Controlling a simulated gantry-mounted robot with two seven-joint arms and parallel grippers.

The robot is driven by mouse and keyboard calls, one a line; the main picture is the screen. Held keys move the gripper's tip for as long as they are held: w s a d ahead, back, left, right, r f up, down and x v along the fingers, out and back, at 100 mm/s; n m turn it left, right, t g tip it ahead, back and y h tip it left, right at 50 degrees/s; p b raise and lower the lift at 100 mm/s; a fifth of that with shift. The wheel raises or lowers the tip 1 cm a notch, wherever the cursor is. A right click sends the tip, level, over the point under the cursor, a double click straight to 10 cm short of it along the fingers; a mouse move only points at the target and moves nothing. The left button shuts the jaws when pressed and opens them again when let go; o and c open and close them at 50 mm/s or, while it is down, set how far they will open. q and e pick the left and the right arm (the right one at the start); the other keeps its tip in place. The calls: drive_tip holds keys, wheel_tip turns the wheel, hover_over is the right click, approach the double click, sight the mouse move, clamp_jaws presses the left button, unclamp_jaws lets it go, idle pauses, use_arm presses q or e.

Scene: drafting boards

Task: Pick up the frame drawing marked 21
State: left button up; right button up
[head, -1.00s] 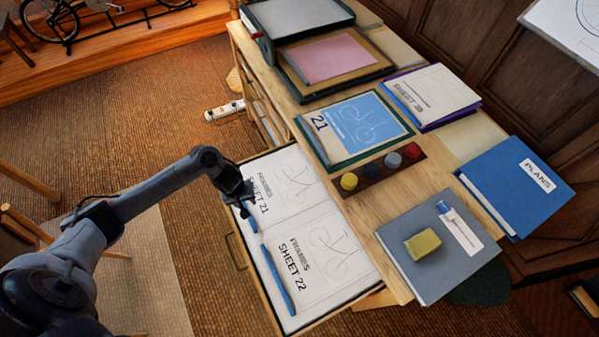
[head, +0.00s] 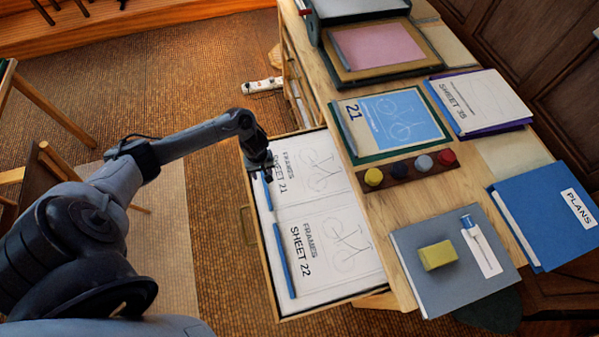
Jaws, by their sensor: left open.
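The white sheet marked FRAMES SHEET 21 (head: 317,185) lies flat in the far half of the open drawer, with a bicycle frame drawn on it and a blue strip (head: 267,192) along its left edge. My left gripper (head: 262,168) is open at that edge, over the far end of the strip, and covers part of the sheet's corner. Whether it touches the sheet I cannot tell. FRAMES SHEET 22 (head: 322,270) lies beside it in the near half, with its own blue strip (head: 284,260). My right gripper is out of view.
A blue bicycle drawing also marked 21 (head: 400,118) lies on a green board on the tabletop. Round coloured pots (head: 424,163), a grey folder (head: 432,293) with a yellow block (head: 437,255), and a blue PLANS binder (head: 540,225) sit nearby. Open floor lies left of the drawer (head: 258,262).

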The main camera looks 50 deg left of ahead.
use_arm(q)
wheel_tip(320, 180, down, 4)
drive_tip(key=shift+a+f+b, duration=0.1)
drive_tip(key=shift+a+b, duration=0.05)
drive_tip(key=shift+b, duration=0.8)
drive_tip(key=shift+c, duration=0.3)
clamp_jaws()
